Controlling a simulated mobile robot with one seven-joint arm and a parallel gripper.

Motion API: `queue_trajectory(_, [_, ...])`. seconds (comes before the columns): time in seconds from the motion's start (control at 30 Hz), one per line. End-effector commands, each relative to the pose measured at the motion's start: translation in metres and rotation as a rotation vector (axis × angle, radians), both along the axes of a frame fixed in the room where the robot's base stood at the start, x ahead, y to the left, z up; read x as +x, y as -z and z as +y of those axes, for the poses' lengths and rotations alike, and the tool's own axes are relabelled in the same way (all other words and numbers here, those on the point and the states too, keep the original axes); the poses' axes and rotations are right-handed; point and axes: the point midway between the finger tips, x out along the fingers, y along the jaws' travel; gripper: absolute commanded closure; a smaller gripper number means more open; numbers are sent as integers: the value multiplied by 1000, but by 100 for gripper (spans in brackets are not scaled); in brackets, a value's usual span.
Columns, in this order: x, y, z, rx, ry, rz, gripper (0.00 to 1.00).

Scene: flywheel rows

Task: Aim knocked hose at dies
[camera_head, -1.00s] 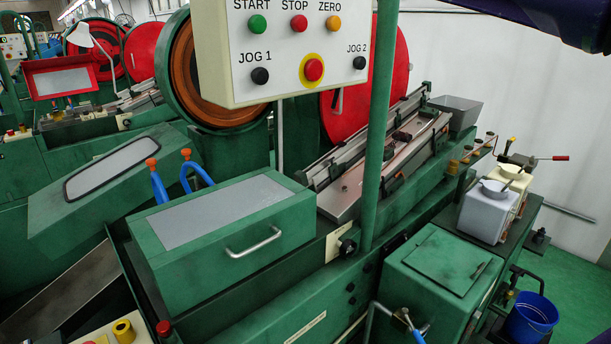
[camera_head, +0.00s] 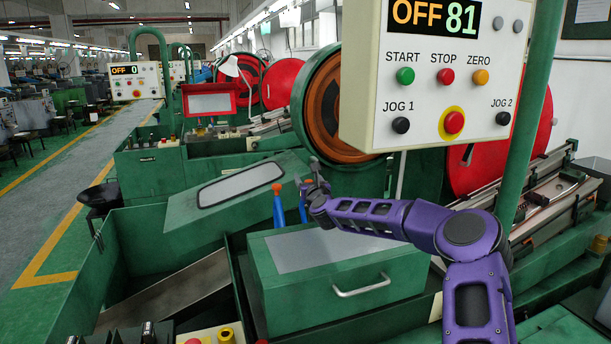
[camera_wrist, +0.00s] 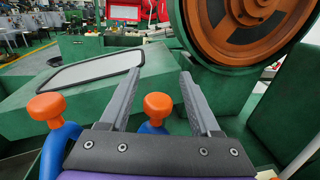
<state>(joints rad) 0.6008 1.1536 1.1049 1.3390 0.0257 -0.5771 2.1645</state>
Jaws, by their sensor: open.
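Two blue hoses with orange tips stand behind the green box with the grey top. In the head view, the left hose (camera_head: 279,212) is upright; the right hose (camera_head: 303,213) is partly hidden by my purple arm. My gripper (camera_head: 314,168) is above and beside the right hose. In the wrist view, my fingers (camera_wrist: 156,78) are open, and the right hose's orange tip (camera_wrist: 158,106) shows between them; I cannot tell its depth. The left hose (camera_wrist: 58,148) is outside the left finger. Which hose is knocked is unclear. I cannot make out the dies.
The green box (camera_head: 340,285) with a handle is below my arm. A sloped green cover with a window (camera_head: 239,184) is to the left. A control panel (camera_head: 440,85) on a green post and a large flywheel (camera_head: 335,110) stand near my arm. The aisle (camera_head: 60,190) is clear.

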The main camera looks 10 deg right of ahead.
Motion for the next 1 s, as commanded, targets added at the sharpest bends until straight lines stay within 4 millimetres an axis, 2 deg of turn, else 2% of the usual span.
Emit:
queue_trajectory(0.07, [0,-1,0,0,0,-1,38])
queue_trajectory(0.4, [0,-2,0,0,0,-2,100])
queue_trajectory(1.0, [0,-3,0,0,0,-5,100])
